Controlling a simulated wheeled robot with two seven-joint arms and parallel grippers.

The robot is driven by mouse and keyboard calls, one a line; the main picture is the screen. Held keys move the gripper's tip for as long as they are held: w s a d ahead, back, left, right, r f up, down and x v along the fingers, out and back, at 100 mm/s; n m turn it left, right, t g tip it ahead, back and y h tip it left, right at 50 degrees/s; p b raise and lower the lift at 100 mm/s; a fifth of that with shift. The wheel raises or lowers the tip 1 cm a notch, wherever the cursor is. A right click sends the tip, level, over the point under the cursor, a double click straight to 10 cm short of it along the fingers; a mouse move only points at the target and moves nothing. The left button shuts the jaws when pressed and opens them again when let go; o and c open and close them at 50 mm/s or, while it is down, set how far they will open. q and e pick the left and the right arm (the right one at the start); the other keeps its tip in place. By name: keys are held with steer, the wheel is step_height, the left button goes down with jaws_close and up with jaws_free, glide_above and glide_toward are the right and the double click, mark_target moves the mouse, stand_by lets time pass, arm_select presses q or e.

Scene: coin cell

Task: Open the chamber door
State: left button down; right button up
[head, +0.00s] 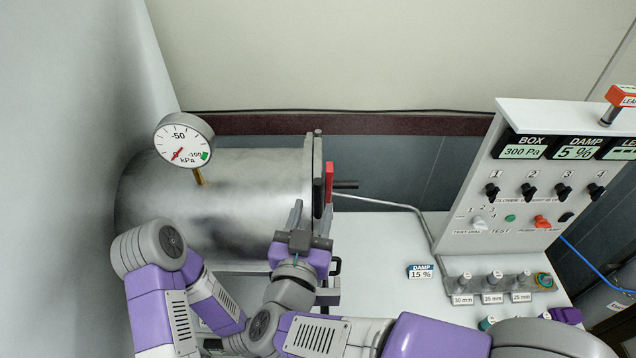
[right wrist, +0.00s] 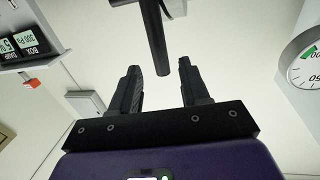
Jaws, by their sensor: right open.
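The chamber (head: 250,185) is a grey metal cylinder lying on its side at the left of the bench in the head view. Its door (head: 316,155) is the flat plate at the right end and looks closed. A dark bar handle (head: 318,198) and a red lever (head: 329,180) are by the door. My right gripper (head: 310,216) is open just below the dark bar. In the right wrist view, a dark bar (right wrist: 154,38) points down toward the gap between the open fingers (right wrist: 161,88), with nothing gripped. My left gripper is not visible.
A pressure gauge (head: 184,140) stands on top of the chamber. A control panel (head: 540,180) with switches and displays is at the right, with several labelled fittings (head: 493,284) below it. The white bench (head: 385,240) between chamber and panel is mostly clear. A thin pipe (head: 420,222) runs there.

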mark_target(317, 196)
steer(key=w, duration=0.3)
steer(key=w+d+b, duration=0.1)
steer(key=w, duration=0.1)
steer(key=shift+w+f, duration=0.25)
steer(key=shift+w, duration=0.1)
steer(key=shift+w+d+r, duration=0.1)
steer(key=shift+r, duration=0.1)
steer(key=shift+w, duration=0.1)
jaws_close()
